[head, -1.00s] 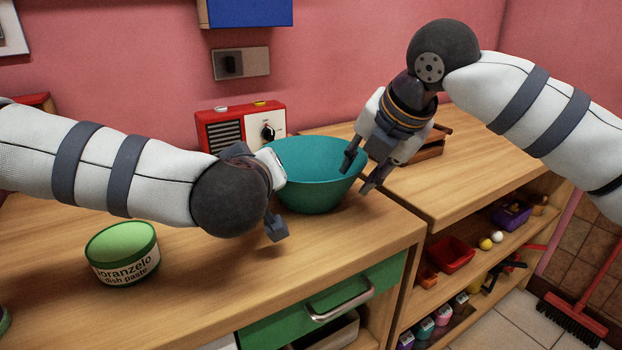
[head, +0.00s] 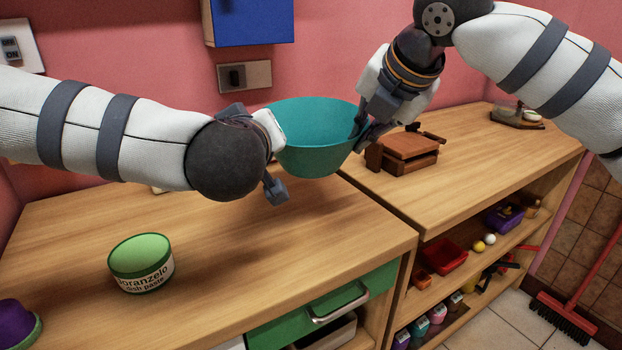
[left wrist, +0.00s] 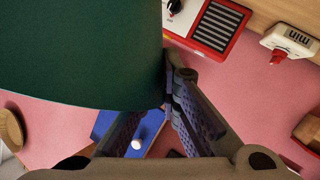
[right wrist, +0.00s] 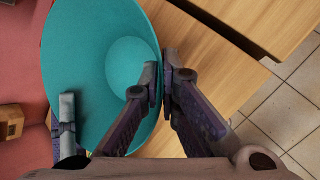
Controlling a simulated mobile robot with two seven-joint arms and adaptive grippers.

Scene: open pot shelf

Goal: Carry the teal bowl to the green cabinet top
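The teal bowl (head: 318,145) is held in the air above the left counter, which has a green drawer front (head: 290,330) and a wooden top (head: 230,270). My right gripper (head: 361,135) is shut on the bowl's right rim; the right wrist view shows the rim of the bowl (right wrist: 85,60) between its fingers (right wrist: 160,88). My left gripper (head: 276,165) is at the bowl's left side. In the left wrist view the dark bowl wall (left wrist: 80,50) runs down between its fingers (left wrist: 168,95), partly hiding them. The bowl looks empty and roughly level.
A green dish paste tub (head: 141,262) stands on the left counter, with a purple and green item (head: 18,322) near the left edge. A brown wooden box (head: 408,152) sits on the right counter. A red radio (left wrist: 215,25) shows in the left wrist view. The counter's front middle is clear.

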